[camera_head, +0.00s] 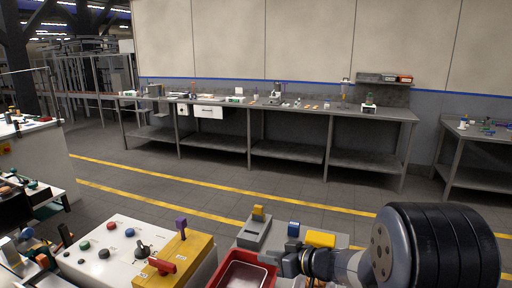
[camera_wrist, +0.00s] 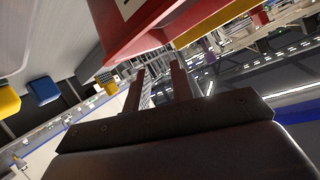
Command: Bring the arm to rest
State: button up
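My arm shows at the bottom right of the head view, folded low, with a large dark joint nearest the camera. My gripper (camera_head: 280,261) points left, close to the right rim of a red tray (camera_head: 216,284); I cannot tell whether it touches the rim. In the wrist view my gripper (camera_wrist: 157,82) has its two fingers apart with nothing held between them. A red surface (camera_wrist: 135,45) lies just beyond the fingers there, seen at a tilt. The inside of the red tray is partly cut off by the lower picture edge.
A white control box (camera_head: 100,235) with buttons stands left of the tray, beside a yellow box (camera_head: 190,255) with a red handle. A grey block (camera_head: 254,233), a blue block (camera_head: 293,229) and a yellow block (camera_head: 320,239) lie near the gripper. Open floor separates these from a long bench (camera_head: 290,112).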

jog(key=shift+d+r, duration=0.1)
jog(key=shift+r, duration=1.45)
jog(key=shift+f, duration=0.15)
